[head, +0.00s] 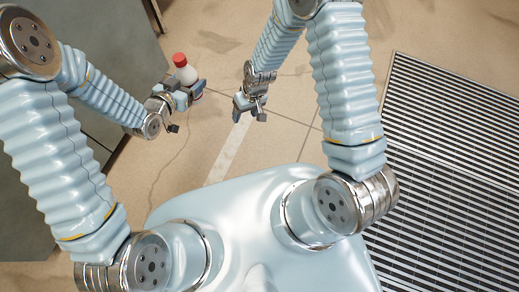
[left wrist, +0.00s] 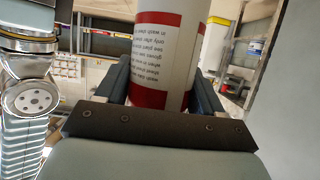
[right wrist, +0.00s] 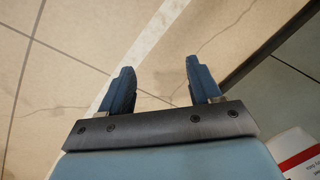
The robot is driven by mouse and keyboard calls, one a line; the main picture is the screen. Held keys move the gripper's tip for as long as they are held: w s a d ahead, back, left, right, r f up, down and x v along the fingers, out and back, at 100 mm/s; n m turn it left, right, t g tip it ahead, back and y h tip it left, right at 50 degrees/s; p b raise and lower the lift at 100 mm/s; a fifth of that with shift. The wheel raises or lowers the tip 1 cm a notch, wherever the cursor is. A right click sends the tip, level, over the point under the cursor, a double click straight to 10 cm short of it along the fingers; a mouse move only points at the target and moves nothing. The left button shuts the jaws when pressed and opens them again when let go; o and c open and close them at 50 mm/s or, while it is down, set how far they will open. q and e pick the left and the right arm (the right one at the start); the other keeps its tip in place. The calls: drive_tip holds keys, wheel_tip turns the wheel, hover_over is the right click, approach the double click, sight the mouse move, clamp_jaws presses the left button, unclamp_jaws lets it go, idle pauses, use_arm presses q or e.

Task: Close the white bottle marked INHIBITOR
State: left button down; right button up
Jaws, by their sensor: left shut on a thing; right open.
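A white bottle (head: 187,75) with a red cap (head: 180,60) is held in my left gripper (head: 191,92). The cap sits on the bottle's top; I cannot tell whether it is tight. In the left wrist view the bottle (left wrist: 155,60) stands between the fingers, its label in red and white with small upside-down print; no name is readable. My right gripper (head: 250,110) is open and empty, to the right of the bottle and apart from it. In the right wrist view its two fingers (right wrist: 158,90) have only floor between them. A white label corner with a red band (right wrist: 300,160) shows at lower right.
A grey cabinet or counter surface (head: 100,50) lies along the left. A dark slatted floor grating (head: 450,150) covers the right. Beige tiled floor (head: 225,30) with a pale stripe is clear between my arms. Shelving (left wrist: 100,45) shows behind the bottle.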

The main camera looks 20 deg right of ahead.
drive_tip(key=s+f+m+y, duration=0.1)
drive_tip(key=s+f+m, duration=0.1)
drive_tip(key=s, duration=1.1)
drive_tip(key=shift+s+d+f+m, duration=0.35)
drive_tip(key=shift+m, duration=0.55)
use_arm(q)
drive_tip(key=w+a+r+n+t+y, duration=0.1)
drive_tip(key=a+n+y, duration=0.3)
drive_tip(key=a, duration=0.4)
drive_tip(key=w+a+r+n+t+y, duration=0.1)
drive_tip(key=a+n+t+y, duration=0.1)
drive_tip(key=a+n+y, duration=0.2)
drive_tip(key=a, duration=0.3)
drive_tip(key=shift+a+y, duration=0.3)
drive_tip(key=shift+a, duration=0.1)
